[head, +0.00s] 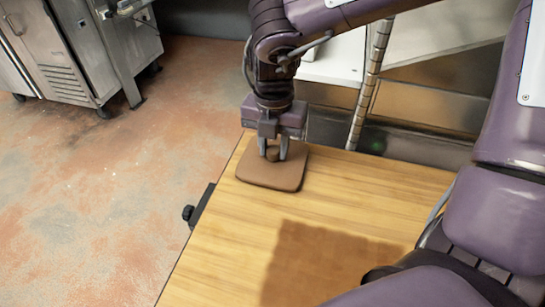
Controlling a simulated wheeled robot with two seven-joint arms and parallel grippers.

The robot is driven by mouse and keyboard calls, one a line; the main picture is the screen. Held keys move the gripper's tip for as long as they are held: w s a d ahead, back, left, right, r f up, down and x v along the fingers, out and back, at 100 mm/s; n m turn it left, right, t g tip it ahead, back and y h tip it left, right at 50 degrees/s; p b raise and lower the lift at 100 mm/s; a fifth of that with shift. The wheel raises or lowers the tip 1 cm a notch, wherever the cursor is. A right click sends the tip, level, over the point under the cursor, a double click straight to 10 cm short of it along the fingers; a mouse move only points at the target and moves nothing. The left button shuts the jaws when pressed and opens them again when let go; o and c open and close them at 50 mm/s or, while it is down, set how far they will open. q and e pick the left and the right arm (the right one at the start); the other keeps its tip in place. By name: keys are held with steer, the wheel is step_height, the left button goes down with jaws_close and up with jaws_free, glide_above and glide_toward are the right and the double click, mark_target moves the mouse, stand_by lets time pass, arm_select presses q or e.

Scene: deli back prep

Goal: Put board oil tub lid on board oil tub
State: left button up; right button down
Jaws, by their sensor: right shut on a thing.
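The board oil tub lid (257,177) is a brown, rounded square plate with a small knob on top. It is at the far left corner of the wooden tabletop in the head view. My right gripper (273,154) points down from above and is shut on the lid's knob. The lid looks roughly level; I cannot tell whether it touches the tabletop. No board oil tub is recognisable; whether one is hidden under the lid cannot be told. My left gripper is not in view.
The wooden tabletop (370,205) is bare around the lid, with a darker brown squarish patch (320,265) near the front, perhaps a shadow. A metal rack post (368,80) stands behind. A steel cabinet (75,50) is at back left.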

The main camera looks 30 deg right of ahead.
steer(key=shift+r, duration=0.3)
steer(key=shift+r+p, duration=1.25)
steer(key=shift+r, duration=0.45)
